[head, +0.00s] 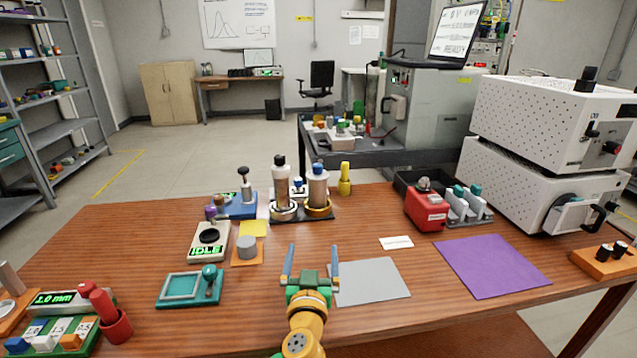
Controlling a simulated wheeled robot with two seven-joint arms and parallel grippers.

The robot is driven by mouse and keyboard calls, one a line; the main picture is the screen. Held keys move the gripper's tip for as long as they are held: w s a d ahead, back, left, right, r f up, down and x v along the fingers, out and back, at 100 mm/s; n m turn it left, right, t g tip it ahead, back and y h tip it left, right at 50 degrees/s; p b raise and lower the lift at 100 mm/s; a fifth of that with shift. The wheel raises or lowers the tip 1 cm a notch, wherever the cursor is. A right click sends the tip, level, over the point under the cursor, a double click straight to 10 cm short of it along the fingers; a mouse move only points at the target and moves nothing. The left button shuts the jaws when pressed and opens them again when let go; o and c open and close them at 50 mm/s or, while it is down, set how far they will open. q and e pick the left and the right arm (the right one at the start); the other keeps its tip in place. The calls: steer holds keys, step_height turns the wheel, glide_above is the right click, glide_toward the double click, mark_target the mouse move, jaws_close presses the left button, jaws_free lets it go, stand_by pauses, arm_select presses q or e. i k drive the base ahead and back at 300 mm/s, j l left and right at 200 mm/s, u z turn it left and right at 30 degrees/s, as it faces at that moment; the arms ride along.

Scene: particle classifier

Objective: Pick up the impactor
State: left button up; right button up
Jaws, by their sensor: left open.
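I cannot tell for sure which thing is the impactor. Two metal cylinders stand upright on a dark base near the table's far edge, one with a black top (281,185) and one with a blue top (318,188). A short grey cylinder (247,247) stands on an orange pad, left of my gripper. My left gripper (313,248) is open and empty over the front middle of the table, nearer than the cylinders and apart from them. My right gripper is not in view.
A display box reading IDLE (209,240) and a teal tray (190,287) lie to the left. A yellow bottle (345,179) stands right of the cylinders. A grey sheet (372,282) and purple mat (492,265) lie flat to the right, before a red box (427,210) and white machines (545,185).

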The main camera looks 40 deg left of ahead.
mark_target(317, 184)
steer(key=i+j, duration=0.7)
steer(key=j, duration=0.15)
